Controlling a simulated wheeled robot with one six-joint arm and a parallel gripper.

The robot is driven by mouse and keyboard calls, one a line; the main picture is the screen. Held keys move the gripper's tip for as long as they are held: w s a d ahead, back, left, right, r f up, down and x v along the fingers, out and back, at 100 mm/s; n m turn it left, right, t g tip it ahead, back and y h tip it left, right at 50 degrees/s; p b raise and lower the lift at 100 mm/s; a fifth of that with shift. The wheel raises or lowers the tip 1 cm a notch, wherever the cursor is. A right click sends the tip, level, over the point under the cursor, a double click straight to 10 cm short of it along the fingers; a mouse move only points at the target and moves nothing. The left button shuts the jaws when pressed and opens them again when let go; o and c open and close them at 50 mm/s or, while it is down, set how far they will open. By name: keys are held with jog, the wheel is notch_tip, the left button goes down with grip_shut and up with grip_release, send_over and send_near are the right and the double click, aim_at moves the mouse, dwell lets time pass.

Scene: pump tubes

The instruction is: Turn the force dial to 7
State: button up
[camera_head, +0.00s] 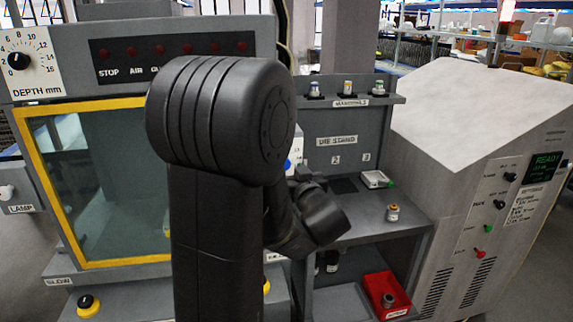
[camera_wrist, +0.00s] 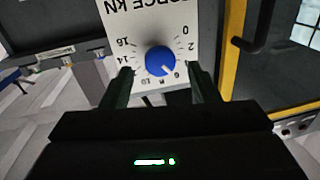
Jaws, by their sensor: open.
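The force dial's blue knob (camera_wrist: 160,61) sits on a white scale plate (camera_wrist: 150,20), which appears upside down in the wrist view. A pale pointer mark on the knob seems to face the lower right, near the 6; the exact reading is too small to tell. My gripper (camera_wrist: 159,73) is open, with one finger at each side of the knob and gaps visible between. I cannot tell how far the fingertips are from the plate. In the head view, my arm hides most of the dial; only a sliver of the blue knob (camera_head: 288,164) shows.
A yellow-framed window (camera_head: 110,190) is left of my arm, below the depth dial (camera_head: 19,61). A grey die stand (camera_head: 340,140) with small parts is to the right, with a red bin (camera_head: 385,297) below. In the wrist view, a dark handle (camera_wrist: 258,35) is beside the plate.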

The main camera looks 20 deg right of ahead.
jog(key=shift+w+d, duration=0.15)
jog(key=shift+w, duration=1.25)
jog(key=shift+c, duration=0.4)
jog(key=c, duration=0.9)
jog(key=shift+m, duration=2.2)
jog(key=o, duration=1)
jog(key=shift+s, duration=0.15)
jog(key=s+b, duration=0.1)
jog(key=s, duration=0.3)
jog(key=s+a, duration=0.1)
jog(key=s, duration=0.4)
jog(key=s+b, duration=0.1)
jog(key=s, duration=0.3)
jog(key=shift+s+a+f+b, duration=0.25)
jog(key=shift+f+b, duration=0.05)
jog(key=shift+f, duration=0.1)
